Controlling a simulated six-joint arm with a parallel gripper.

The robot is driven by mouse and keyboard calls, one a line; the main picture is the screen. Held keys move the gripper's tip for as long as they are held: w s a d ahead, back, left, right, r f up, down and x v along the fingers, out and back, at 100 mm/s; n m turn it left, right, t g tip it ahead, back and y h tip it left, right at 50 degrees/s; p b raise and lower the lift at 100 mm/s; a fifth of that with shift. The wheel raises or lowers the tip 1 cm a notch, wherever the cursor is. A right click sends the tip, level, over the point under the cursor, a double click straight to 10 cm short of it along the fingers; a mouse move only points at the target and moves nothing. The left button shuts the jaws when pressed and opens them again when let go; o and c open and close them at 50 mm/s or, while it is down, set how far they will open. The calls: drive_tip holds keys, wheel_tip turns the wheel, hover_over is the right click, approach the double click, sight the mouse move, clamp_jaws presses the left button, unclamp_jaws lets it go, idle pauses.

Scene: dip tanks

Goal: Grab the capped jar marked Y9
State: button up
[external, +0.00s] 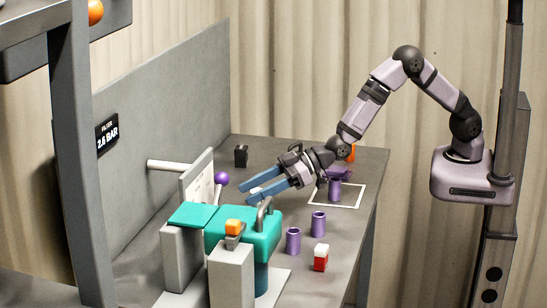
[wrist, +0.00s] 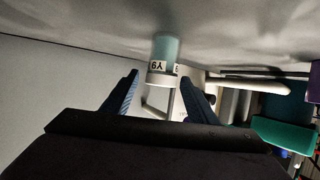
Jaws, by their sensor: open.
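The capped jar marked Y9 (wrist: 164,50) shows in the wrist view as a pale teal cylinder with a white label band, upside down in the picture. It appears between or just beyond the tips of my open gripper (wrist: 159,74); I see no clear contact. In the external view my gripper (external: 248,192) reaches left and low over the table, its two blue fingers spread. A small whitish bit (external: 256,190) shows between the fingers there; I cannot tell whether it is the jar, which is otherwise hidden.
Purple cylinders (external: 293,241) and a red-and-white block (external: 321,258) stand at right. A black object (external: 241,156) stands behind.

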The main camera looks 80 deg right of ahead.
drive_tip(key=shift+f, duration=0.5)
drive_tip(key=shift+w+a+f+p, duration=0.15)
drive_tip(key=shift+w+f+p, duration=0.15)
drive_tip(key=shift+f, duration=0.25)
drive_tip(key=shift+w+a+f+p, duration=0.15)
drive_tip(key=shift+w+f, duration=0.1)
drive_tip(key=shift+f, duration=0.3)
drive_tip(key=shift+x, duration=0.85)
drive_tip(key=c, duration=1.2)
